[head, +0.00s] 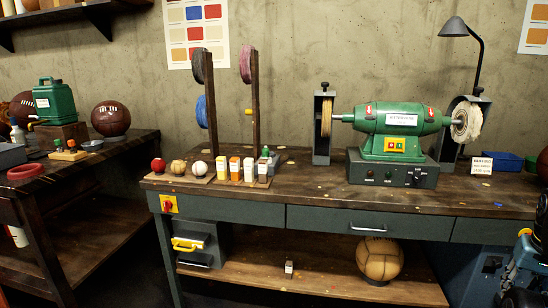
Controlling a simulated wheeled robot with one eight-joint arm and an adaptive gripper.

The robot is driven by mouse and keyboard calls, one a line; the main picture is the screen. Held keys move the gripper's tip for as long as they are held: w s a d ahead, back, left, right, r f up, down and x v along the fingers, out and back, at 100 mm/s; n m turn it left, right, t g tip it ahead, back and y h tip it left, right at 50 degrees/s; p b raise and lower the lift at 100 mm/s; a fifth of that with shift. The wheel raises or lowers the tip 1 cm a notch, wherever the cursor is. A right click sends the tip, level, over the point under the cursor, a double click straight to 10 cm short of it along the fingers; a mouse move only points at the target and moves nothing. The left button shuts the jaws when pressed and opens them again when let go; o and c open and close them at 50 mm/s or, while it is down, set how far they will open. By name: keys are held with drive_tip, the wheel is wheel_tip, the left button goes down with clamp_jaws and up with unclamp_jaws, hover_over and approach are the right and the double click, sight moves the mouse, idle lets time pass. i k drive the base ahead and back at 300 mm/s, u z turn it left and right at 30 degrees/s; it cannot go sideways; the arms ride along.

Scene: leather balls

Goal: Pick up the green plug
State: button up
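A small wooden block (68,155) on the left bench carries little coloured plugs. One of them looks like the green plug (58,143), with a red one (71,144) beside it, but they are too small to make out well. A small green item (266,153) also stands behind the row of boxes on the middle bench; its kind is unclear. My gripper is not recognisable in the head view.
The left bench (130,146) also holds a green canister (54,101), a brown ball (111,118), a small bowl (92,145) and a red ring (25,171). The middle bench bears a green buffing machine (397,130). A gap separates the benches. Blue-black equipment (525,272) shows lower right.

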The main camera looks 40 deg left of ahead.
sight(265, 152)
drive_tip(key=u, duration=0.05)
drive_tip(key=k, duration=1.2)
drive_tip(key=u, duration=1.4)
drive_tip(key=i, duration=1)
drive_tip(key=z, duration=0.05)
